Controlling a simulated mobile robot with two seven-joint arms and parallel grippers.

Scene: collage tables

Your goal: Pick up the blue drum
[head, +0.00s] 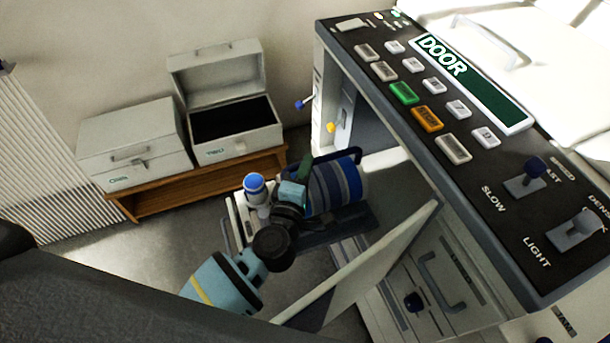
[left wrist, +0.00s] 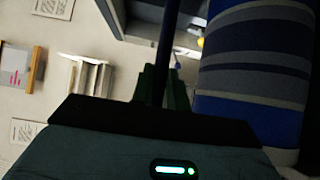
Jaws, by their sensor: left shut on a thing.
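The blue drum (head: 334,187) has blue, grey and pale bands and a dark blue handle. In the head view it lies sideways over a dark grey tray (head: 358,226) by the machine's open front. Whether it touches the tray is unclear. My left gripper (head: 305,168) is at the drum's handle. In the left wrist view the drum (left wrist: 252,70) fills the right side, and a dark blue bar runs between my left gripper's green fingers (left wrist: 160,88), which are shut on it. My right gripper is not in view.
A white-and-blue bottle (head: 255,190) stands just left of the drum. An open door panel (head: 375,265) stands in front of it. The machine's control panel (head: 450,120) is at the right. Two grey boxes (head: 135,140) (head: 222,95) sit on a wooden shelf (head: 190,190) behind.

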